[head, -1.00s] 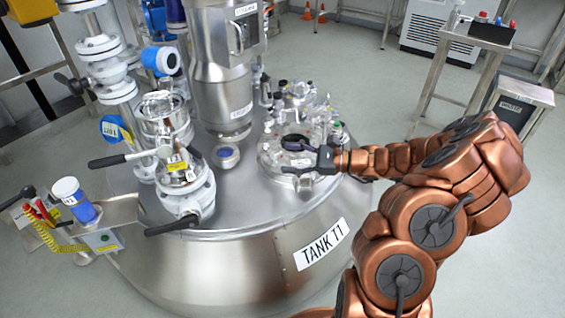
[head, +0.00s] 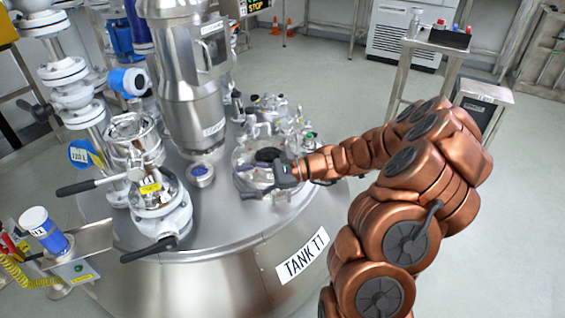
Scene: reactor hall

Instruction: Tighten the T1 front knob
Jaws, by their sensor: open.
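Tank T1 (head: 225,240) is a large steel vessel with a "TANK T1" label on its front. On its top, right of centre, is a round lid (head: 240,180) with several clamps and small fittings around it. My gripper (head: 258,173) is open over the front part of this lid, reaching in from the right with its dark fingers pointing left. The front knob cannot be told apart clearly; it is small and partly covered by my gripper. I cannot tell whether the fingers touch anything.
A valve (head: 160,205) with black-ended levers stands on the tank's left. A blue-and-white container (head: 45,230) sits on a side shelf at far left. A steel stand (head: 430,60) is at the back right.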

